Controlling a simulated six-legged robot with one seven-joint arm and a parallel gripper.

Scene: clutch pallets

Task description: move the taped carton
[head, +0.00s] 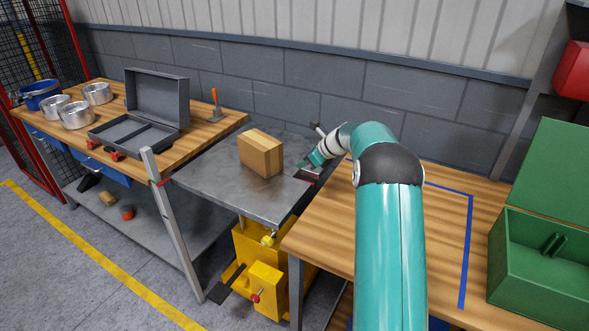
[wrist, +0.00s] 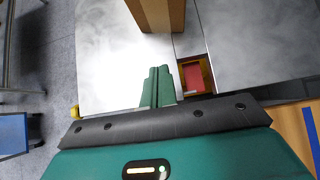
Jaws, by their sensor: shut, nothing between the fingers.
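The carton (head: 260,153), a light brown box, stands upright on the grey metal tabletop (head: 215,180). Its tape is hard to make out. My gripper (head: 304,165) is to the right of the carton, low over the right part of the metal top and apart from the box. In the wrist view my gripper's green fingers (wrist: 158,86) are together with nothing between them. The carton (wrist: 156,14) shows at the top edge there, ahead of the fingertips and cut off by the frame.
A wooden bench (head: 330,222) with a blue line (head: 467,250) lies to the right, bearing an open green box (head: 540,285). On the left bench are an open grey case (head: 158,97), metal pots (head: 76,116) and an orange-handled tool (head: 215,103). A yellow lift (head: 268,285) stands below the metal top.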

